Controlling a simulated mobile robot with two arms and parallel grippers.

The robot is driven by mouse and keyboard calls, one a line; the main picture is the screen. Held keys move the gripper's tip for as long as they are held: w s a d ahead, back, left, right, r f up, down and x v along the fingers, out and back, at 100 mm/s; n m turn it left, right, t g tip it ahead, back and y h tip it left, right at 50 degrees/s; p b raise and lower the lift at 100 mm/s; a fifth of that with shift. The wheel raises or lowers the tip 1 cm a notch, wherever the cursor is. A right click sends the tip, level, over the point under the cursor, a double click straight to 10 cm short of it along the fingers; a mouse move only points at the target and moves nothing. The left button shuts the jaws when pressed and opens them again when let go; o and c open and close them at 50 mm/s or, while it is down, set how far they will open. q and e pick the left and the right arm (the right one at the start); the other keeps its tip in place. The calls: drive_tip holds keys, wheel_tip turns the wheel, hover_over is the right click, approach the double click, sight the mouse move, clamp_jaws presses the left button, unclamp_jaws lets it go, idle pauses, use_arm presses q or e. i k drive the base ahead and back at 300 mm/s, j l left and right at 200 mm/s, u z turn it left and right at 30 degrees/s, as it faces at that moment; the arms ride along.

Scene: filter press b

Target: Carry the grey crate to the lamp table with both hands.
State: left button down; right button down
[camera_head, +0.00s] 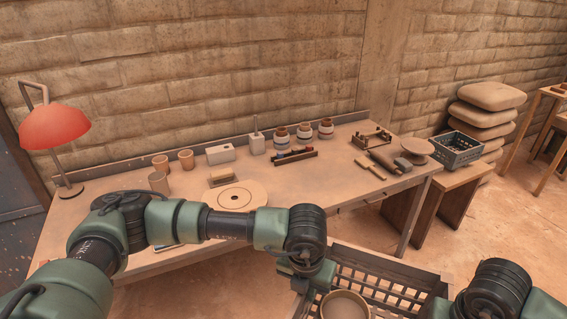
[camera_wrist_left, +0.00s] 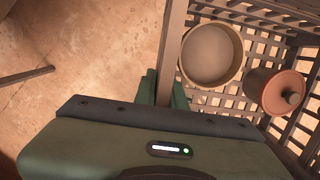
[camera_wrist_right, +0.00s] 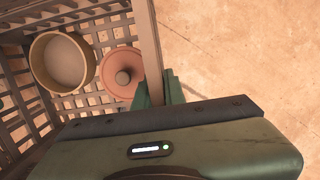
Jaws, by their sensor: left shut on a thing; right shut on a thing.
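The slatted grey crate (camera_head: 425,278) is low in front of me, partly cut off by the bottom edge. A pale round pot (camera_head: 345,305) sits in it; the left wrist view also shows an orange lidded jar (camera_wrist_left: 274,91) beside the pot. My left gripper (camera_wrist_left: 164,88) is shut on one wall of the crate. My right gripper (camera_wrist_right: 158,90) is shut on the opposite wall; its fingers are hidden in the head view. The lamp table (camera_head: 330,178) runs along the wall beyond the crate, with a red lamp (camera_head: 55,128) at its left end.
The lamp table holds cups (camera_head: 186,159), a round disc (camera_head: 236,196), several jars (camera_head: 304,132) and tools (camera_head: 369,168). A blue-grey basket (camera_head: 458,150) stands on a low bench right of it, near stacked sacks (camera_head: 485,112). Open floor (camera_head: 480,225) lies at right.

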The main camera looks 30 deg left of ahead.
sight(317, 181)
drive_tip(key=i+l+z, duration=0.1)
drive_tip(key=i, duration=1.25)
drive_tip(key=i+u, duration=0.25)
drive_tip(key=u, duration=0.15)
drive_tip(key=i+l+u, duration=0.15)
drive_tip(key=u, duration=0.25)
drive_tip(key=i+l+u, duration=0.25)
drive_tip(key=u, duration=0.15)
drive_tip(key=i+l+u, duration=0.4)
drive_tip(key=i+u, duration=0.15)
drive_tip(key=i, duration=0.05)
